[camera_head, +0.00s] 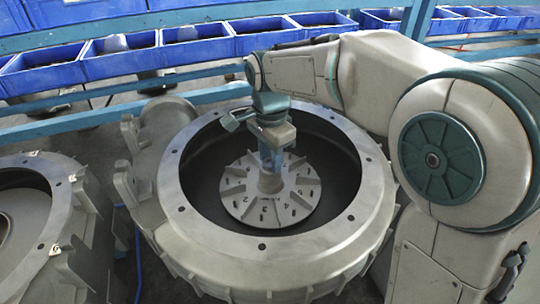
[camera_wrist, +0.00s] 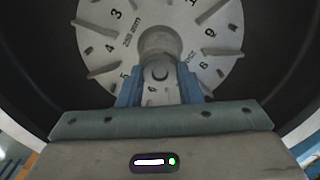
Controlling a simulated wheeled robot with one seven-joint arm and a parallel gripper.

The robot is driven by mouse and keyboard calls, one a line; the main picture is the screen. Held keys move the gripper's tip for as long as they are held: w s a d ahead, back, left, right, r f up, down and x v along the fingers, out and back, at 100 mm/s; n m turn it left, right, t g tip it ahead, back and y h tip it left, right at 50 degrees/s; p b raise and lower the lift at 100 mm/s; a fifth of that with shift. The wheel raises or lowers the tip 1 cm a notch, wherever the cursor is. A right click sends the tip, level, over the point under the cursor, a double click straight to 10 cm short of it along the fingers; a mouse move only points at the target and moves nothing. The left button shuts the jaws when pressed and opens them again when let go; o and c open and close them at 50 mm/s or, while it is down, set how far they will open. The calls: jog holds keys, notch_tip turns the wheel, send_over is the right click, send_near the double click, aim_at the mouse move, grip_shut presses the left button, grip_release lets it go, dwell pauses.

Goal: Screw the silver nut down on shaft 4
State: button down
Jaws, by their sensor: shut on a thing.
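My gripper (camera_head: 271,158) points down into the round housing in the middle of the head view, above the hub of the numbered impeller disc (camera_head: 240,203). The nut is in line with the pale central hub, the shaft (camera_wrist: 158,43). Whether its thread is engaged cannot be told. The fingers and palm hide part of the disc. No label 4 shows on the shaft itself.
The grey housing's bolted rim (camera_head: 205,237) surrounds my gripper, with dark inner walls close by. Raised vanes stand on the disc. A second housing (camera_head: 60,225) is at the left. Blue bins (camera_head: 130,52) line a rack behind.

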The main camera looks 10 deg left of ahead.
jog(key=c, duration=1.3)
grip_release()
jog(key=n, duration=0.5)
jog(key=shift+n+p, duration=0.3)
jog(key=n, duration=0.5)
jog(key=shift+p, duration=0.35)
jog(key=n+p, duration=0.1)
jog(key=n, duration=0.6)
jog(key=n+p, duration=0.1)
jog(key=n, duration=0.3)
jog(key=shift+r+n, duration=0.1)
jog(key=shift+n, duration=0.3)
jog(key=n, duration=0.3)
